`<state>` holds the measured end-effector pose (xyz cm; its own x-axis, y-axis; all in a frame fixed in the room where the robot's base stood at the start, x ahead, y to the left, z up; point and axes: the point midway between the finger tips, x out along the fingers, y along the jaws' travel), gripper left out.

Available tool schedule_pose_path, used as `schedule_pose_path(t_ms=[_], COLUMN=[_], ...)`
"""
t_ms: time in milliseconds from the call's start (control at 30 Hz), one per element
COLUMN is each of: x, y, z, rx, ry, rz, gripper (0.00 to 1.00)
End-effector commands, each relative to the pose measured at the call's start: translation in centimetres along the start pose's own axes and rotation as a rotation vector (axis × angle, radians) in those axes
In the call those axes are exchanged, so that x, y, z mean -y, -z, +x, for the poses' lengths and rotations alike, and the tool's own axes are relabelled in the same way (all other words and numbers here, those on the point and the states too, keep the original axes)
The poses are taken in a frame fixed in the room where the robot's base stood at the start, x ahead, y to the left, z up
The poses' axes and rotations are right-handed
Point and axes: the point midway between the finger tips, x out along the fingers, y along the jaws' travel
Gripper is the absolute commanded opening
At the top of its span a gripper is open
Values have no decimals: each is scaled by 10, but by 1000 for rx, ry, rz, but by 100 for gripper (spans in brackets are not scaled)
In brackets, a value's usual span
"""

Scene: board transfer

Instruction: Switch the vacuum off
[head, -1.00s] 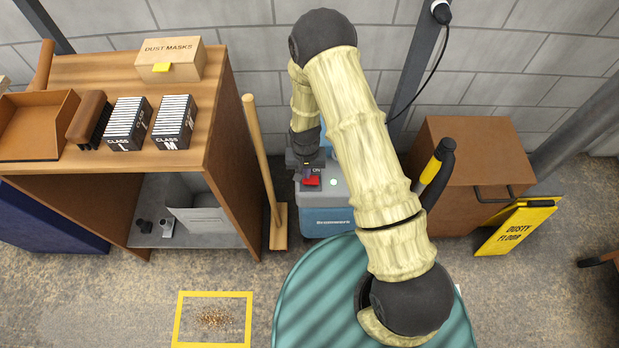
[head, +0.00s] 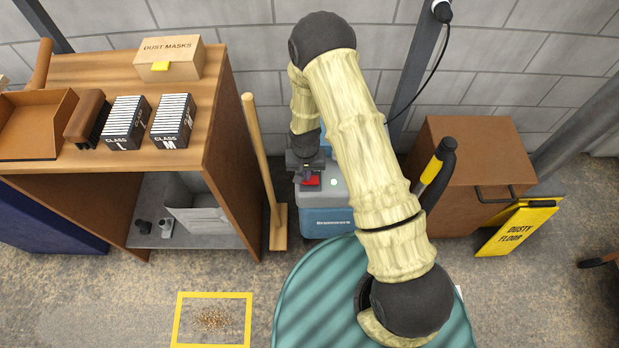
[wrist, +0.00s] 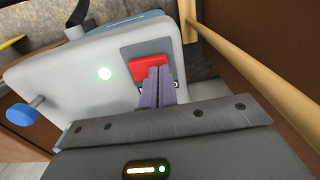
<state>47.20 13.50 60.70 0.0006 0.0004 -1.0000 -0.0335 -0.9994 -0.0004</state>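The vacuum (head: 326,217) is a blue and light grey box on the floor behind the green drum. Its red switch (head: 311,181) sits on the top, and it also shows in the wrist view (wrist: 148,64). A green light (wrist: 104,73) on the vacuum's top is lit. My gripper (head: 306,170) is just above the switch, pointing down. In the wrist view my gripper's fingers (wrist: 159,72) are together with nothing between them. Their tips overlap the edge of the red switch; I cannot tell whether they press it. The switch's lettering is mostly hidden by the fingers.
A wooden bench (head: 220,115) stands left, with a broom (head: 262,160) leaning between it and the vacuum. A brown cabinet (head: 470,150) and a yellow sign (head: 517,228) stand right. A green drum (head: 310,300) is in front.

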Motion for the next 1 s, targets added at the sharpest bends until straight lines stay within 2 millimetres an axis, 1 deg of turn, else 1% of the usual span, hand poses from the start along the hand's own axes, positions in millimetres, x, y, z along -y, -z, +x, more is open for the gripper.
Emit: schedule_pose_path(t_ms=[300,433,1000], x=[0,-1,-1], y=[0,0,0], z=[5,2,-34], rx=[1,0,1], ry=[-1,-1,-1], rz=[0,2,2], gripper=[0,0,0])
